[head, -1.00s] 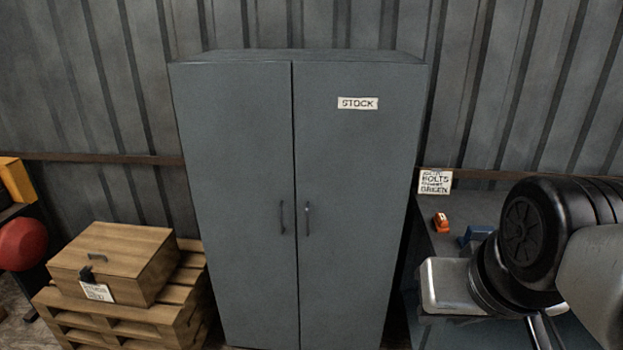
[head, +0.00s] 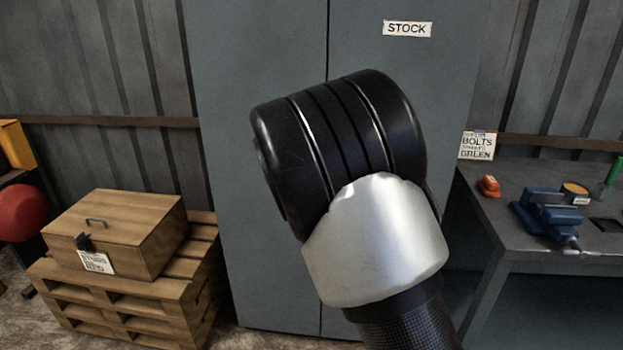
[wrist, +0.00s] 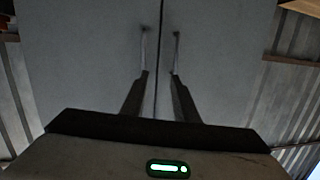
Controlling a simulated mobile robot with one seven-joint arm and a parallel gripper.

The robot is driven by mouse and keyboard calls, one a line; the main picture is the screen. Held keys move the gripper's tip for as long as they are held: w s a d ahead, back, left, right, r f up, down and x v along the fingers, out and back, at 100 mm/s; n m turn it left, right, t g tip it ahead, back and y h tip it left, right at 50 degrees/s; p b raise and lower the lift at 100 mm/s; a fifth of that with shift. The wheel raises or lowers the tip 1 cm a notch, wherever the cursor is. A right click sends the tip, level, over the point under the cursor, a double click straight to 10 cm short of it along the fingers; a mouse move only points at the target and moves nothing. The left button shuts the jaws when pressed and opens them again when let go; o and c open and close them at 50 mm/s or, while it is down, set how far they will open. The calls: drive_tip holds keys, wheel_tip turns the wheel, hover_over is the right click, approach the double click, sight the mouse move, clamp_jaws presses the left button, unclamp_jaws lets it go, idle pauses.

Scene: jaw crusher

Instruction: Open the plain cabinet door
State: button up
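The grey cabinet has two doors. The plain left door (head: 262,80) carries no label and looks shut; the right door (head: 455,75) bears a STOCK label (head: 407,29). My arm hides both handles and my gripper in the head view. In the wrist view, my gripper (wrist: 160,75) is open and empty, its two fingers spread on either side of the door seam (wrist: 159,40). Two dark upright handles, one (wrist: 144,48) left of the seam and one (wrist: 176,48) right of it, appear just beyond the fingertips. I cannot tell whether either finger touches a handle.
A wooden box (head: 115,225) on a pallet (head: 75,303) stands left of the cabinet, close to the plain door's side. A workbench (head: 510,215) with a blue vise (head: 550,215) is at the right. A red ball-like object (head: 20,213) is at the far left.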

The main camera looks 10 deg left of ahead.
drive_tip(key=w+a+f+b, duration=0.1)
drive_tip(key=w+a, duration=0.2)
drive_tip(key=w, duration=0.6)
drive_tip(key=w+a+f+n+t+y+b, duration=0.1)
drive_tip(key=w+a, duration=0.2)
drive_tip(key=w, duration=0.5)
drive_tip(key=shift+w+a, duration=0.3)
drive_tip(key=shift+w, duration=0.05)
clamp_jaws()
